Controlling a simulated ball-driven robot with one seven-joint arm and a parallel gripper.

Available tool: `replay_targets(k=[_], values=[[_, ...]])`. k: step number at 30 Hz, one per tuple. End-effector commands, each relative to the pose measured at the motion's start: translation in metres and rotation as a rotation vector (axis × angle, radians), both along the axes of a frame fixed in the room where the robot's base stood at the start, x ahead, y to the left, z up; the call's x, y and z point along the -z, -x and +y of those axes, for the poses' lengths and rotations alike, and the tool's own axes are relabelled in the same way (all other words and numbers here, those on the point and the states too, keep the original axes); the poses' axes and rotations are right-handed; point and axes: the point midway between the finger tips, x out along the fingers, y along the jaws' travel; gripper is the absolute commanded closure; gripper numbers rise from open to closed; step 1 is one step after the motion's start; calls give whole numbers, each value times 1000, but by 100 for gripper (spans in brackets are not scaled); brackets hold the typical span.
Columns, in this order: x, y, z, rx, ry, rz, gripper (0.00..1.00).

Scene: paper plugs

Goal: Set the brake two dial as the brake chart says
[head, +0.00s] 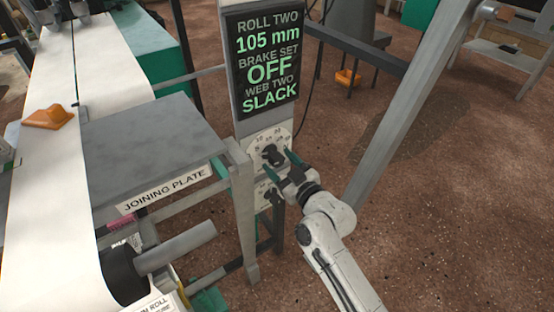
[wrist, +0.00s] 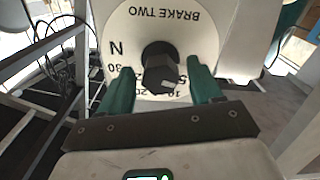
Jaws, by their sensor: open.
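The brake two dial is a round white plate (wrist: 128,22) with "BRAKE TWO" upside down in the wrist view, and shows in the head view on the post (head: 257,137). Its black knob (wrist: 160,66) has a pale mark on its lower right side. Which number it points to, I cannot tell. My gripper (head: 277,160) is open at the dial, with green fingers on either side of the knob; it also shows in the wrist view (wrist: 161,76). Contact with the knob is unclear. A dark display (head: 265,60) reads "ROLL TWO 105 mm, BRAKE SET OFF, WEB TWO SLACK". I see no readable brake chart.
A second dial with a black knob (head: 273,196) sits just below on the same post. The grey joining plate (head: 150,145) stands left of it. An orange object (head: 48,118) lies on the white web (head: 55,190). A slanted grey beam (head: 410,110) rises at right.

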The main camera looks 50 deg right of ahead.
Motion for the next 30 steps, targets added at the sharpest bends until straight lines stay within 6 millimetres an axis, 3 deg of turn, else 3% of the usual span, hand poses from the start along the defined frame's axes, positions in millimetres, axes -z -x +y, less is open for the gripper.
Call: replay_targets(k=[6,16,30], values=[[0,-16,-5,0,0,1,36],[0,-18,-5,0,0,1,37],[0,-18,-5,0,0,1,82]])
